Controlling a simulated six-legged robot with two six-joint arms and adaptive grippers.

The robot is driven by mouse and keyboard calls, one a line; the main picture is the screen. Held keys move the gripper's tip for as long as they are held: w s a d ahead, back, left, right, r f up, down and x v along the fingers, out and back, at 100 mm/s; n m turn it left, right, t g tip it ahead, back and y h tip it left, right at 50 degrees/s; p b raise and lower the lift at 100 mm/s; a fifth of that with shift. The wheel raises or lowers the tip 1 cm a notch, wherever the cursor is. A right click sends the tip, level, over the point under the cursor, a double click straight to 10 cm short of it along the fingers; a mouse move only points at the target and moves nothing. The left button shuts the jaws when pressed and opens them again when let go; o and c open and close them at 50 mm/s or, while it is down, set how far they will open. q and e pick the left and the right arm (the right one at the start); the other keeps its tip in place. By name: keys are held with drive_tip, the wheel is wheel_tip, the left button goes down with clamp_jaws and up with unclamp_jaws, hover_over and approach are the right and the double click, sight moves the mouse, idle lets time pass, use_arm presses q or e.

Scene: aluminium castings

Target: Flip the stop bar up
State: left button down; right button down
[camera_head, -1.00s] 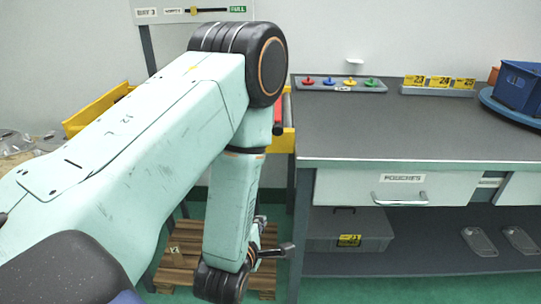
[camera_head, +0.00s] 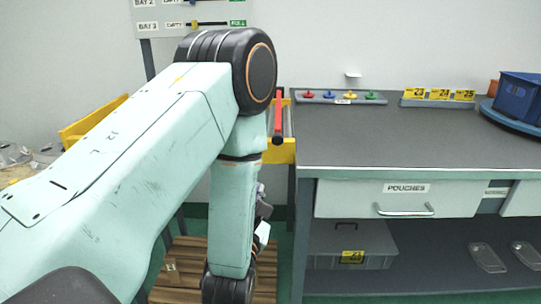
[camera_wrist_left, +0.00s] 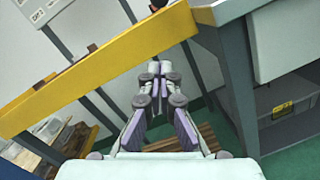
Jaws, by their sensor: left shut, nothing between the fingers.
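The stop bar looks to be the red bar with a dark end (camera_head: 278,112) at the yellow frame (camera_head: 281,152), between my left arm and the grey bench. My arm hides part of the frame, and I cannot tell the bar's exact tilt. My left gripper (camera_head: 262,215) is low beside my forearm, below the yellow frame and partly hidden. In the left wrist view its fingers (camera_wrist_left: 158,68) are together and empty, in front of the yellow beam (camera_wrist_left: 100,68) and apart from the red bar. My right gripper is not in view.
The grey bench (camera_head: 400,135) stands right of the frame, with a drawer (camera_head: 400,198) and a lower shelf holding a grey box (camera_head: 350,245). Its leg is close to my left gripper. A wooden pallet (camera_head: 185,265) lies on the green floor below.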

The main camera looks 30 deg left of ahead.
use_arm(q)
drive_tip(key=w+a+r, duration=0.1)
drive_tip(key=w, duration=0.2)
drive_tip(key=w+a+r, duration=0.1)
drive_tip(key=w, duration=0.2)
drive_tip(key=w+a+r, duration=0.1)
drive_tip(key=w, duration=0.2)
drive_tip(key=shift+w+a+r+b, duration=0.1)
drive_tip(key=shift+w+r+b, duration=0.05)
drive_tip(key=shift+w+b, duration=0.25)
drive_tip(key=shift+w+d+r, duration=0.15)
drive_tip(key=shift+d+r, duration=0.05)
drive_tip(key=shift+r, duration=0.3)
drive_tip(key=shift+r, duration=0.15)
